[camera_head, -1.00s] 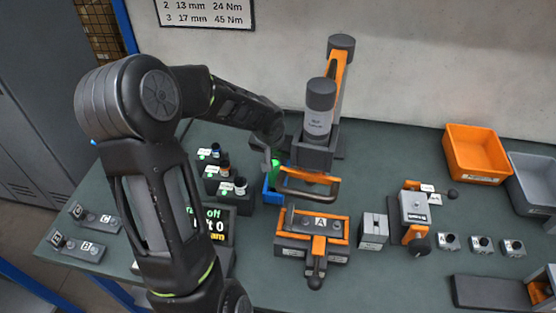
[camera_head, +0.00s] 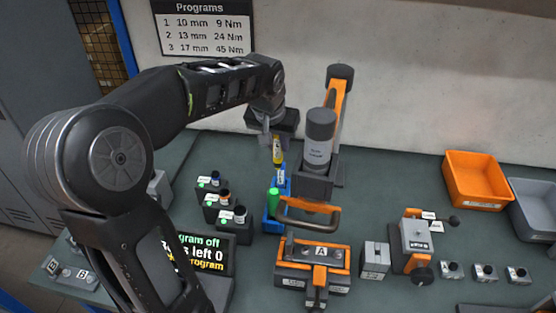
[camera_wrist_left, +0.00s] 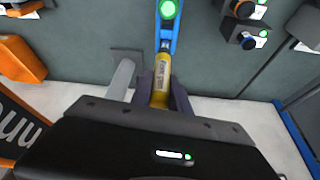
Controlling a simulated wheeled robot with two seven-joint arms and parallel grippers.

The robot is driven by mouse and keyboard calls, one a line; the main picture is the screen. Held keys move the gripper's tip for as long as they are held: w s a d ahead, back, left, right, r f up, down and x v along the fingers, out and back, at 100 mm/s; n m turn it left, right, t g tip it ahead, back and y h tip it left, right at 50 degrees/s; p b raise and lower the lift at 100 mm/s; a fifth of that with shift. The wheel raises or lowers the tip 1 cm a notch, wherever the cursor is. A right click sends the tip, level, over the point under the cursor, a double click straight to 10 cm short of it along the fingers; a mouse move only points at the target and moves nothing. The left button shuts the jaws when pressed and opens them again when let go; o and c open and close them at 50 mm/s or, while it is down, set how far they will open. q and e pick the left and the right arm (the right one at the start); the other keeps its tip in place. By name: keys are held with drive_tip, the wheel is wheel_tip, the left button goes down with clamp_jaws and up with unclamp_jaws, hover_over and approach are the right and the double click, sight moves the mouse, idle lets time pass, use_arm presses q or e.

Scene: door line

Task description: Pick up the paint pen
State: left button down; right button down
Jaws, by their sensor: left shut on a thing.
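The pen also shows in the left wrist view (camera_wrist_left: 161,87), between the two dark fingers (camera_wrist_left: 160,92). From the head view I cannot tell whether the lower tip is fully clear of the holder. My right gripper is not in view.
A grey canister (camera_head: 319,140) on an orange-armed stand is just right of the pen. An orange fixture (camera_head: 318,265) is in front. Bins (camera_head: 477,175) stand at the far right.

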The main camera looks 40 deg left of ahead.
use_arm(q)
drive_tip(key=shift+r, duration=1.05)
